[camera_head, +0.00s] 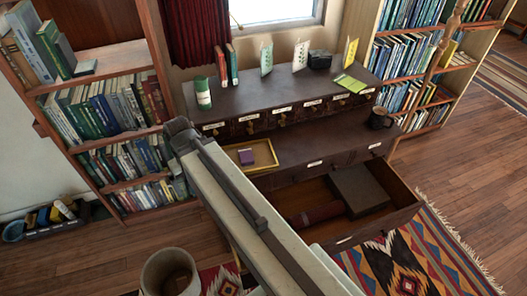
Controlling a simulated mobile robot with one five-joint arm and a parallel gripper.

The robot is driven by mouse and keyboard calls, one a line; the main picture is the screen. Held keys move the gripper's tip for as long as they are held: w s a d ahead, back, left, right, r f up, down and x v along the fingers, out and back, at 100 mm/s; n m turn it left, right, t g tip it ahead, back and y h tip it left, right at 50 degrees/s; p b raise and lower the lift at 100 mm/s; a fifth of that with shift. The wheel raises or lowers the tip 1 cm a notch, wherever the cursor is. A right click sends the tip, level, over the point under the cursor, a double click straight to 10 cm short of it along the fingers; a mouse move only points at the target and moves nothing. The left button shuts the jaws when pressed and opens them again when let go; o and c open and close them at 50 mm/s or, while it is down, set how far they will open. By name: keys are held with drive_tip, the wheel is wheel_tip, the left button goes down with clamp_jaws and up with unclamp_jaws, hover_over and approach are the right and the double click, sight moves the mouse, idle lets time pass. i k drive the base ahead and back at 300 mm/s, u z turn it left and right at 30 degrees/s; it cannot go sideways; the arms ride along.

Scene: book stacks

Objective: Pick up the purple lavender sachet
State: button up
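The purple lavender sachet (246,157) is a small purple block. It lies in a shallow yellow tray (262,168) on the lower ledge of the dark cabinet, near the tray's left end. My arm runs from the bottom edge up to the left, and its dark far end is left of the tray. The arm passes in front of the tray's left side. I see no fingers of my gripper in this view, and nothing is seen touching the sachet.
An open drawer (402,204) below holds a dark box (357,190) and a dark red roll (316,214). A green-and-white canister (203,93) and upright cards stand on the cabinet top. A dark mug (381,118) is at right. A bin (170,272) stands on the floor.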

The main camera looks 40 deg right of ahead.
sight(245, 155)
drive_tip(key=u, duration=0.55)
drive_tip(key=k, duration=0.5)
drive_tip(key=u, duration=2.4)
drive_tip(key=k, duration=1.65)
